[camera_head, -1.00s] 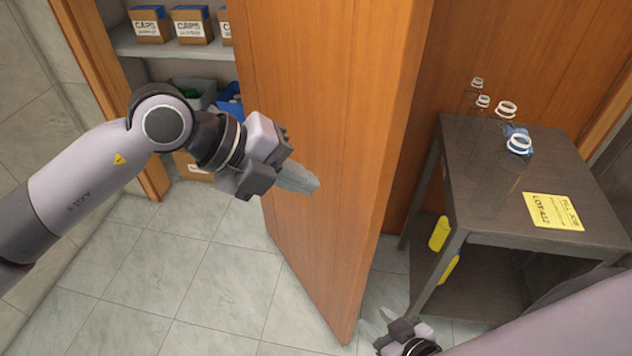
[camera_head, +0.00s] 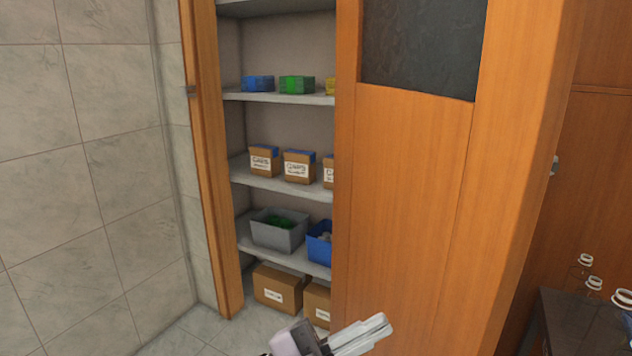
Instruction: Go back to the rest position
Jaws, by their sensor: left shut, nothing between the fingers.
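My left gripper (camera_head: 362,335) is at the bottom edge of the head view, in front of the wooden cabinet door (camera_head: 410,200). Its fingers are together and hold nothing. Most of my left arm is below the picture. My right gripper is out of view. The door stands partly open and hides the right part of the shelves.
The cabinet shelves (camera_head: 285,188) hold boxes labelled caps (camera_head: 299,168), a grey bin (camera_head: 279,232) with green contents and a blue bin (camera_head: 319,245). Cardboard boxes (camera_head: 278,288) stand at the bottom. A dark table (camera_head: 562,325) with clear bottles is at lower right. A tiled wall is at left.

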